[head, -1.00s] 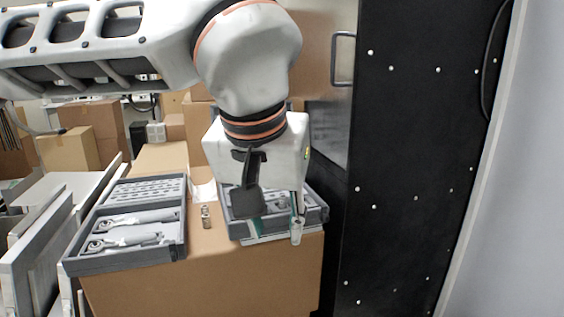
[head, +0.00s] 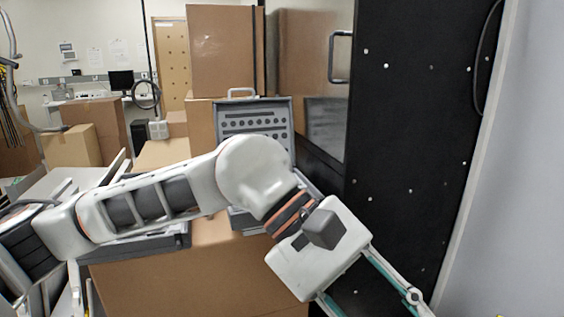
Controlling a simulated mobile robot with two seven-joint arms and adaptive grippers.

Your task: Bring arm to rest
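My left arm comes in from the left and reaches across the front of the cardboard box (head: 190,285). My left gripper (head: 376,304) points down to the right, past the box's right side, in front of the black panel. Its two fingers are spread apart with nothing seen between them; the lower finger runs out of the picture. My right gripper is not in view.
A grey case with its lid (head: 254,116) up stands on the box, partly hidden by my arm. Another grey case (head: 150,244) on the left is mostly hidden. The black panel (head: 410,150) stands at right. Light boards (head: 60,190) lean at left.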

